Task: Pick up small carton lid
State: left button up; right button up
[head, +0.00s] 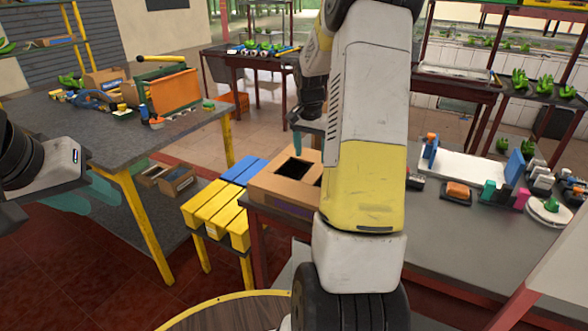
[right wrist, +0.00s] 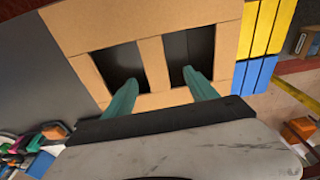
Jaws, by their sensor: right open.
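A brown cardboard carton (head: 285,193) with two dark openings stands at the left end of the right-hand table. It fills the upper middle of the right wrist view (right wrist: 200,18), where a cardboard strip divides the openings. I cannot make out a separate lid. My right gripper (right wrist: 159,77) is open, its teal fingers apart and pointing at the carton, one in front of each opening; contact cannot be told. In the head view one of its fingers (head: 297,142) shows beside my arm. My left gripper (head: 91,193) is at the far left, teal fingers apart, with nothing seen between them.
Yellow and blue boxes (head: 220,205) stand on a low stand left of the carton. The grey right-hand table (head: 450,235) holds a white tray (head: 465,165) and small coloured parts. My right arm hides the middle.

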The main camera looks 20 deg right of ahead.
aim_at(314, 173)
jog(key=f, duration=0.3)
jog(key=d+f, duration=0.1)
jog(key=f, duration=0.5)
jog(key=shift+w+d, duration=0.15)
jog(key=shift+d, duration=0.1)
jog(key=shift+r, duration=0.1)
grip_shut()
